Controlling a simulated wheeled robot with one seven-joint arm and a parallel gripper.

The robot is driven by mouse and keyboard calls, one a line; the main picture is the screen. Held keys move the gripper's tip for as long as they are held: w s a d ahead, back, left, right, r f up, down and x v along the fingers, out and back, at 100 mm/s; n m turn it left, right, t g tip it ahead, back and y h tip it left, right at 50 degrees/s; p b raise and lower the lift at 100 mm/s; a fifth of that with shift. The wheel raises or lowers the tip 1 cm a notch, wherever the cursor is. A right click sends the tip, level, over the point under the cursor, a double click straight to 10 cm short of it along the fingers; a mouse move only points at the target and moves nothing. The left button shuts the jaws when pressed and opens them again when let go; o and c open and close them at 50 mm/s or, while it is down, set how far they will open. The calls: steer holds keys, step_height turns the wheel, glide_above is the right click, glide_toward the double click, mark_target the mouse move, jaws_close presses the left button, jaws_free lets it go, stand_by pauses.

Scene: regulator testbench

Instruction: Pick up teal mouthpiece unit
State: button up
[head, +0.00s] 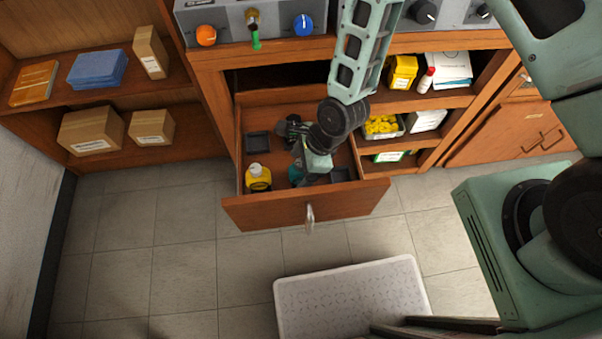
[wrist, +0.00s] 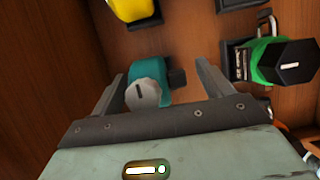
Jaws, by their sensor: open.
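The teal mouthpiece unit (wrist: 150,76) lies in the open wooden drawer, with a round light-grey cap or knob facing the wrist camera and a dark stub on its right side. In the head view a small teal part of it (head: 296,174) shows beside my gripper, which hides the rest. My gripper (wrist: 160,84) is open, with one finger on each side of the teal unit in the wrist view. It holds nothing. I cannot tell whether either finger touches the unit.
A yellow unit (head: 258,178) and a green-and-black unit (wrist: 270,62) share the open drawer (head: 300,205). Dark square holders (head: 257,143) sit on its floor. The drawer walls stand close around my arm. A white tray (head: 350,300) lies on the floor in front.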

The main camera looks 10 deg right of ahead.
steer(key=c, duration=1.2)
steer(key=shift+r, duration=0.1)
